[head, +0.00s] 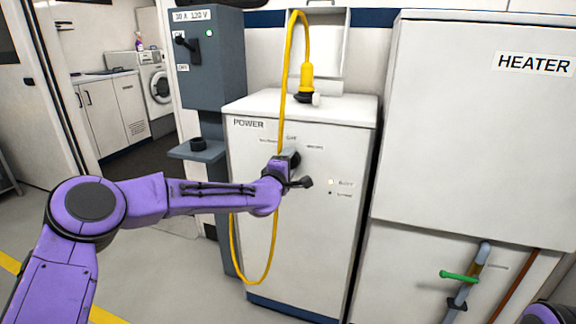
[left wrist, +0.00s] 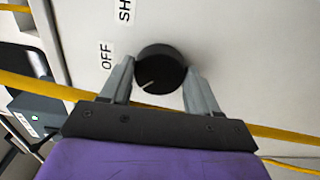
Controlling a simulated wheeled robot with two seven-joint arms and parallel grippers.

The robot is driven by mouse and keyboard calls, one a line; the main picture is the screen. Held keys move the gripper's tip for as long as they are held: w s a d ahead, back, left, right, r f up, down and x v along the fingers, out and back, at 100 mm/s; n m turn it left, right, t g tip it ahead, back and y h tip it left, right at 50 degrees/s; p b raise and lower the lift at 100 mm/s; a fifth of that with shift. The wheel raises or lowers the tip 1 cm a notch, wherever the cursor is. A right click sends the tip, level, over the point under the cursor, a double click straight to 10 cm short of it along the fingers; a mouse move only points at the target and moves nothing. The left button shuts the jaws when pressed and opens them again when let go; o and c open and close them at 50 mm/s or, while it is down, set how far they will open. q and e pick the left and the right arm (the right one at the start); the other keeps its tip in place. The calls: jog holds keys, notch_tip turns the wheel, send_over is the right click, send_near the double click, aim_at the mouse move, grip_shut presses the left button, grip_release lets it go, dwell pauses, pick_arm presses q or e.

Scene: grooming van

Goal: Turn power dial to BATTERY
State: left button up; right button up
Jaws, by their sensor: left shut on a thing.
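The power dial (left wrist: 160,70) is a round black knob with a white pointer line on a white panel in the left wrist view. My left gripper (left wrist: 158,78) has its two fingers on either side of it, shut on it. The pointer line aims to the lower left there, away from the OFF label (left wrist: 105,55). A label starting "SH" is cut off at the top edge. In the head view, my left gripper (head: 290,160) is at the front of the white POWER cabinet (head: 335,225) and largely hides the dial; the small labels there are too small to read surely.
A yellow cable (head: 238,262) with a yellow plug (head: 306,77) loops over the cabinet and hangs close by my left wrist. A grey switch box (head: 210,60) stands left, and a HEATER cabinet (head: 470,130) stands right. A green-handled valve (head: 460,277) is below it.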

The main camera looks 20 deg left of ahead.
pick_arm(q)
jog(key=o, duration=1.1)
jog(key=shift+c, duration=0.2)
jog(key=s, duration=1)
jog(key=shift+s+a, duration=0.2)
jog(key=shift+s, duration=0.1)
